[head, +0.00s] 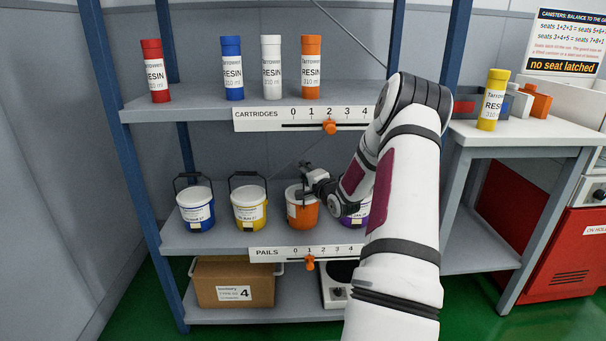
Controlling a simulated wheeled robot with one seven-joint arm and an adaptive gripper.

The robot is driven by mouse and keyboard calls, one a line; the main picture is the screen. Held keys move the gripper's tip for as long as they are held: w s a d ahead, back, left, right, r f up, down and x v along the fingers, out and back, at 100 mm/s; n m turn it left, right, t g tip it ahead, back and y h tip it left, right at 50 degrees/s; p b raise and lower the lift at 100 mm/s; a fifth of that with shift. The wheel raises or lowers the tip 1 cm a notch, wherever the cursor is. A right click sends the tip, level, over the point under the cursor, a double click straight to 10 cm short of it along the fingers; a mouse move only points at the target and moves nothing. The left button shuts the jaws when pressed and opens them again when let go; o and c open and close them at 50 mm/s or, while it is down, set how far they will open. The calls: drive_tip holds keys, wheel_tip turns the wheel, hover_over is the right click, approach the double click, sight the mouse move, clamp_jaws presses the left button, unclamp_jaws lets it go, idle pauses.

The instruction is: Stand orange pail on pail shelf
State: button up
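The orange pail (302,212) stands upright on the pail shelf (185,240), the middle shelf above the PAILS label. It has a white lid and label, and it stands between the yellow pail and the purple pail. My gripper (304,184) is at the top of the orange pail, over the right part of its lid. The pail's handle is not clearly visible there. The fingers are small and dark, and I cannot tell whether they are closed on anything.
A blue pail (196,212) and a yellow pail (249,210) stand left with raised handles. A purple pail (357,219) is mostly hidden by my arm. Resin cartridges stand on the shelf above (190,112). A box (220,285) sits below. A side table (530,133) stands right.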

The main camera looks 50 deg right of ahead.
drive_tip(key=p+v, duration=0.3)
drive_tip(key=v, duration=0.9)
drive_tip(key=w+a+r+n+g+y, duration=0.2)
drive_tip(key=w+a+r+n+g, duration=0.3)
drive_tip(key=a, duration=0.4)
drive_tip(key=s+a+r+n+g+y, duration=0.1)
drive_tip(key=a+r+n+g, duration=0.15)
drive_tip(key=a, duration=0.45)
drive_tip(key=s+a+r+n+g, duration=0.1)
drive_tip(key=s+a+r+n, duration=0.1)
drive_tip(key=a+n, duration=0.3)
drive_tip(key=s+a+r+n+g+y, duration=0.2)
drive_tip(key=s+a+n+g, duration=0.1)
drive_tip(key=s+a, duration=1)
drive_tip(key=s+a+r+n+g+y, duration=0.2)
drive_tip(key=s+a+n, duration=0.3)
drive_tip(key=s+a, duration=0.8)
drive_tip(key=s+r+g, duration=0.1)
drive_tip(key=s, duration=0.2)
drive_tip(key=shift+s+a+r, duration=0.25)
drive_tip(key=shift+g, duration=0.25)
